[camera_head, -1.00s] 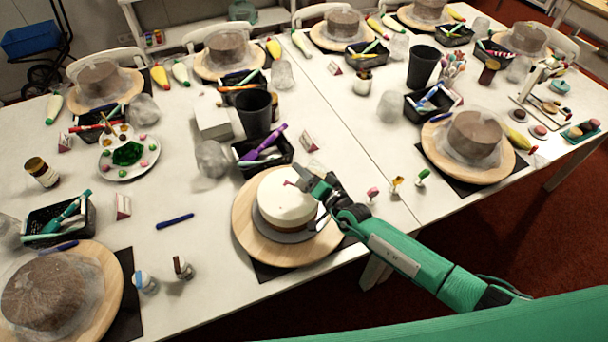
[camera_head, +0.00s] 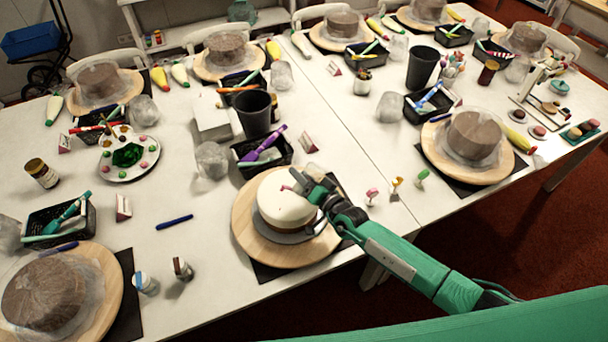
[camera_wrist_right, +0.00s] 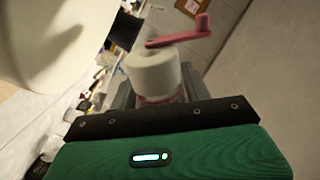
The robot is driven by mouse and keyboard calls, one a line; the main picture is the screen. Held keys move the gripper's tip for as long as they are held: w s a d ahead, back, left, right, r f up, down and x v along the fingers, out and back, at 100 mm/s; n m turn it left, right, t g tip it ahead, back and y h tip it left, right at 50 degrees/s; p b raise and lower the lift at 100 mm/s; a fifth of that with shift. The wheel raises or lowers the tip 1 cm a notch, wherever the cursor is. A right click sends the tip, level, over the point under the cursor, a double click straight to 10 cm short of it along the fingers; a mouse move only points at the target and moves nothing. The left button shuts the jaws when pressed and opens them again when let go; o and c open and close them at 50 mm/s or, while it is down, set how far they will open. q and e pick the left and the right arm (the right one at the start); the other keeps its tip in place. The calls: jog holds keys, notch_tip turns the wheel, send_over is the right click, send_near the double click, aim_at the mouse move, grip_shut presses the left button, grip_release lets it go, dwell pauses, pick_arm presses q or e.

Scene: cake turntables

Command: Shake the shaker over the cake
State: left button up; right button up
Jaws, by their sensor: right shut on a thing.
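The white-topped cake (camera_head: 284,203) stands on a round wooden turntable (camera_head: 246,240) at the front middle of the table. My right gripper (camera_head: 304,182) is above the cake's back right part, shut on the shaker. In the right wrist view, the shaker shows a pale rounded top (camera_wrist_right: 155,72) between the fingers. A red crank-like piece (camera_wrist_right: 180,36) shows beside that top, and I cannot tell if it is joined. The cake's pale top (camera_wrist_right: 50,40) fills the upper left there. In the head view the gripper mostly hides the shaker. My left gripper is not in view.
Two small bottles (camera_head: 183,268) stand left of the turntable, near a blue pen (camera_head: 174,222). A black tool tray (camera_head: 262,155) and a black cup (camera_head: 255,112) are behind the cake. Small coloured pieces (camera_head: 397,187) stand to its right. Wrapped cakes surround the table.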

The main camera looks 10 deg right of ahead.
jog(key=shift+a+r+n, duration=0.15)
jog(key=shift+n, duration=0.15)
